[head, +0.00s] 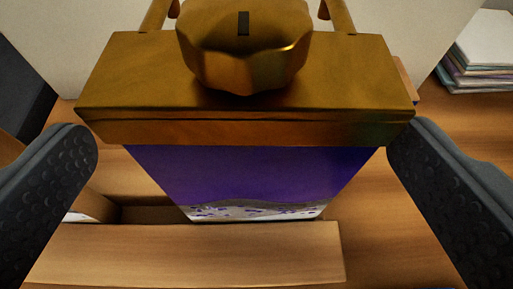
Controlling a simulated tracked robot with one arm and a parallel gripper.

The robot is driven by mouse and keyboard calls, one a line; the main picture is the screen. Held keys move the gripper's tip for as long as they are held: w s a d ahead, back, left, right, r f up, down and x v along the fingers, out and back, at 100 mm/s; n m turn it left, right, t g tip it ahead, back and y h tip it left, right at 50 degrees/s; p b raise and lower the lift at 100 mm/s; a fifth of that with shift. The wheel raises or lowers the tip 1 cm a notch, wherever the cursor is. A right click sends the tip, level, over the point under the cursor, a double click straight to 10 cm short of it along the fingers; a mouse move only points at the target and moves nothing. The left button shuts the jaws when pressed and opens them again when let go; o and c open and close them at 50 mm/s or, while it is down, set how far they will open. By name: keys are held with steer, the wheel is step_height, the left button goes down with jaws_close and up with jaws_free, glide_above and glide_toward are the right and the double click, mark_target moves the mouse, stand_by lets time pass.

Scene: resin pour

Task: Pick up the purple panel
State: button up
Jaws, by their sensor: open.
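The purple panel (252,175) hangs below a brass-coloured bar (245,127) with a large faceted knob (243,58) on top. The panel's lower edge carries a white band with purple specks. Its bottom end reaches down beside a wooden block; I cannot tell whether it touches. My gripper (240,175) is open, with one dark, dimpled finger on each side of the brass bar. Both fingers stand close to the bar's ends, and nothing is held between them. The panel's back side is hidden.
A wooden tray or box edge (185,252) lies in front of and below the panel. A stack of papers or books (482,52) sits at the upper right. A dark object (22,88) stands at the left. Wooden tabletop (385,235) shows bare at the right.

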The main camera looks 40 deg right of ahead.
steer(key=x, duration=0.5)
steer(key=shift+s+d+f, duration=0.1)
steer(key=shift+s+d, duration=0.1)
steer(key=shift+s, duration=0.05)
